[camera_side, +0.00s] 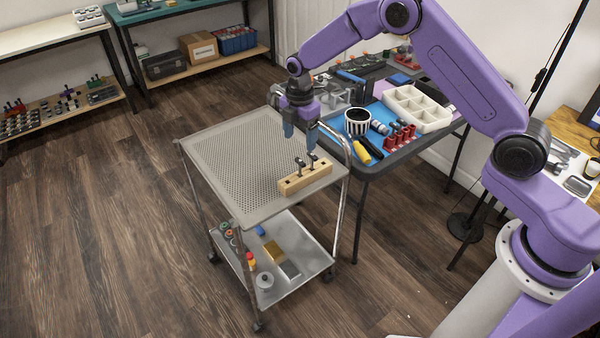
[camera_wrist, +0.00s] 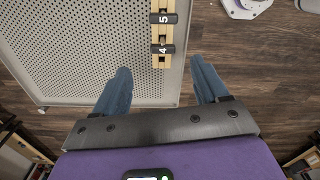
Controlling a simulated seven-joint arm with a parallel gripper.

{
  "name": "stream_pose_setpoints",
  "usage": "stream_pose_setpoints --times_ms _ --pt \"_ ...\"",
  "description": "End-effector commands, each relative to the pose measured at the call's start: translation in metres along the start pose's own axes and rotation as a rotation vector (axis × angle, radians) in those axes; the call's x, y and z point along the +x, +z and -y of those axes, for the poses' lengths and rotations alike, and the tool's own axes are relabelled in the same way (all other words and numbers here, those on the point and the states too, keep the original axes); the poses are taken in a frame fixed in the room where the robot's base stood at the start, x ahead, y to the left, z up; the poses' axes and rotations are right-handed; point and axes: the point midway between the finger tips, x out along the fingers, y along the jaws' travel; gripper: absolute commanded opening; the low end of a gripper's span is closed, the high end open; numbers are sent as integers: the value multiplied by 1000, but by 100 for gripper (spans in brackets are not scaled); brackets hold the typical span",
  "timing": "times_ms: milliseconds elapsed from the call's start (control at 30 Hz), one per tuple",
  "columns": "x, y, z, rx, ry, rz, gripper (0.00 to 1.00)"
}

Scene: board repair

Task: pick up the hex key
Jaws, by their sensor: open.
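A pale wooden block (camera_side: 291,187) lies near the right edge of the cart's top shelf. Two dark upright tools, apparently hex keys with crosswise handles, stand in it: one on the left (camera_side: 299,164) and one on the right (camera_side: 313,159). In the wrist view their dark handles are marked "4" (camera_wrist: 163,49) and "5" (camera_wrist: 164,18). My gripper (camera_side: 299,142) is open and empty, above and a little behind the block. In the wrist view its blue fingers (camera_wrist: 160,68) are spread wide, with the "4" handle just ahead of the gap. The key shafts are hidden from above.
The perforated metal cart top (camera_side: 235,165) is otherwise clear. A dark table (camera_side: 398,152) behind holds a striped cup (camera_side: 357,122), a white divided tray (camera_side: 440,122) and screwdrivers. The cart's lower shelf (camera_side: 300,283) holds small items.

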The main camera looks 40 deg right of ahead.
Motion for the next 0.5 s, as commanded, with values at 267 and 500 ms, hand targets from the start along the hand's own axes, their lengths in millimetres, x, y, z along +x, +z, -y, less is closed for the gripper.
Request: stream_pose_setpoints --times_ms 267,500 --pt "45 0 1 0 -2 0 73" --pt "59 -1 1 0 -1 0 73"
